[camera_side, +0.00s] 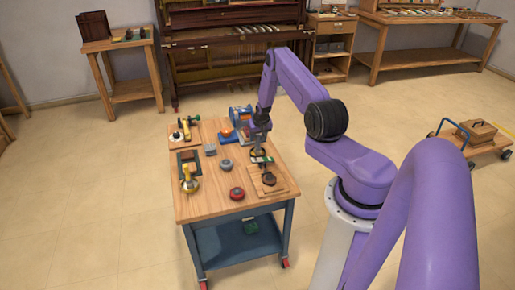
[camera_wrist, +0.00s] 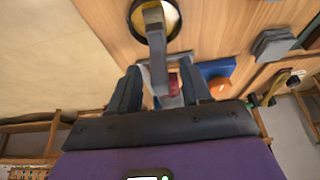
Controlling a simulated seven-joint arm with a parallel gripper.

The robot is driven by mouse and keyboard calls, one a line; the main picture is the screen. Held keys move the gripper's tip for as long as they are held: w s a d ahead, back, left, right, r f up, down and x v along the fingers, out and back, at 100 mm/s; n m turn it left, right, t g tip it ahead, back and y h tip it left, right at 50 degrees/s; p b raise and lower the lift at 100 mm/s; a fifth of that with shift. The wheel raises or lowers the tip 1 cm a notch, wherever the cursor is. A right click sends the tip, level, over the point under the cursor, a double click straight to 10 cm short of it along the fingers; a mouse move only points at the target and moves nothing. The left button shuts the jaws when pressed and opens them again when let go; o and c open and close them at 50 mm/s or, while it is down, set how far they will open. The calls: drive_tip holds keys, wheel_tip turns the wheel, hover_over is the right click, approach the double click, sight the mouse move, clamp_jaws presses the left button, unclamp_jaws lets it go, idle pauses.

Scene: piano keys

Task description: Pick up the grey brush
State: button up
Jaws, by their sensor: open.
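In the wrist view a grey bar-like handle (camera_wrist: 158,62) lies between my fingers, in line with a round, dark-rimmed, cream-faced piece (camera_wrist: 168,16). This looks like the grey brush, but I cannot be sure. My gripper (camera_side: 262,156) is open, low over the right part of the workbench in the side view. Its two dark fingers stand on either side of the handle in the wrist view (camera_wrist: 160,90). I cannot tell whether they touch it. A dark round piece (camera_side: 269,179) lies on a wooden board just in front of my gripper. My fingers hide part of this area.
The wooden workbench (camera_side: 205,209) holds a red round piece (camera_side: 237,193), a grey round piece (camera_side: 226,164), grey blocks (camera_side: 210,150), an orange ball on blue (camera_side: 226,133) and yellow tools (camera_side: 189,180). The bench's front left is clear. Its right edge is close to my gripper.

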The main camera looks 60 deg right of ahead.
drive_tip(key=shift+w+d+f, duration=0.1)
drive_tip(key=shift+w+f, duration=0.05)
drive_tip(key=shift+f, duration=0.2)
clamp_jaws()
drive_tip(key=shift+r, duration=0.15)
drive_tip(key=shift+r, duration=0.5)
wheel_tip(320, 180, up, 2)
drive_tip(key=shift+r, duration=0.15)
drive_tip(key=s+a+r, duration=0.9)
drive_tip(key=s, duration=0.1)
drive_tip(key=shift+s+r, duration=0.25)
drive_tip(key=shift+s, duration=0.1)
